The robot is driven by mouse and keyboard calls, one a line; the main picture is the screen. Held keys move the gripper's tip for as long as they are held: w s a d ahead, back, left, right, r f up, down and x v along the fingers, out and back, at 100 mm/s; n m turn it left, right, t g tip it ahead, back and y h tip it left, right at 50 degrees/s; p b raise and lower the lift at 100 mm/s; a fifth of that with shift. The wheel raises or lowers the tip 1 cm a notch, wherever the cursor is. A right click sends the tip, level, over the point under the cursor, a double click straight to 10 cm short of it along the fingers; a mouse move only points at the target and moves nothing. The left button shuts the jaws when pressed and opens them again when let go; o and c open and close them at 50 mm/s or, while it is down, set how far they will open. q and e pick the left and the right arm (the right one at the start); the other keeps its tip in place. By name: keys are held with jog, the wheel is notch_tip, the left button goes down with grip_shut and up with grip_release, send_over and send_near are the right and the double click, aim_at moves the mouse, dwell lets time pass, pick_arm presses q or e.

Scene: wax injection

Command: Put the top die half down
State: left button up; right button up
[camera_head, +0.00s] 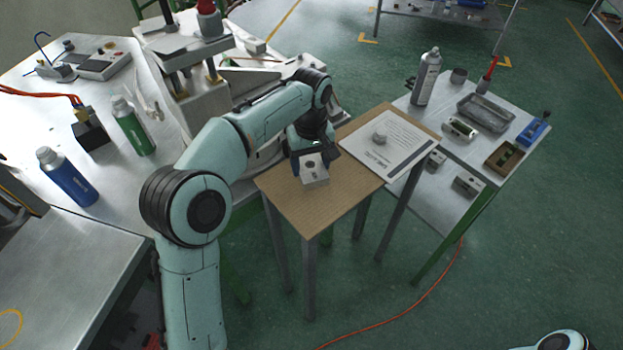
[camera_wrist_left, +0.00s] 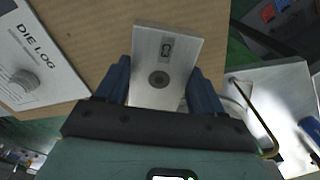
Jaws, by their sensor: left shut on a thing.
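The top die half (camera_head: 314,172) is a small silver metal block. In the left wrist view the block (camera_wrist_left: 165,62) shows a round dark hole and a recessed marked slot on its face. My left gripper (camera_head: 312,160) is shut on it, with one blue finger on each side, and the fingers also show in the left wrist view (camera_wrist_left: 160,85). The block is at the small brown-topped table (camera_head: 312,210), near its left part. I cannot tell whether it touches the tabletop. My right gripper is not in view; only a bit of my right arm shows at the lower right.
A white "DIE LOG" sheet (camera_head: 403,150) with a small grey round piece (camera_head: 379,138) on it covers the table's right part. A metal bench (camera_head: 440,200) with a spray can (camera_head: 426,77) and trays stands right. The wax machine (camera_head: 195,100) stands left behind my arm.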

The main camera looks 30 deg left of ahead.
aim_at(311, 176)
pick_arm(q)
jog(key=shift+f+b, duration=0.4)
jog(key=shift+f, duration=2.15)
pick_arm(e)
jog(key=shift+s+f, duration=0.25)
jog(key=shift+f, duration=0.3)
pick_arm(q)
jog(key=shift+f, duration=0.15)
jog(key=o, duration=1.3)
jog(key=shift+c, duration=0.2)
notch_tip(311, 176, up, 12)
jog(key=p, duration=0.2)
jog(key=shift+p, duration=0.35)
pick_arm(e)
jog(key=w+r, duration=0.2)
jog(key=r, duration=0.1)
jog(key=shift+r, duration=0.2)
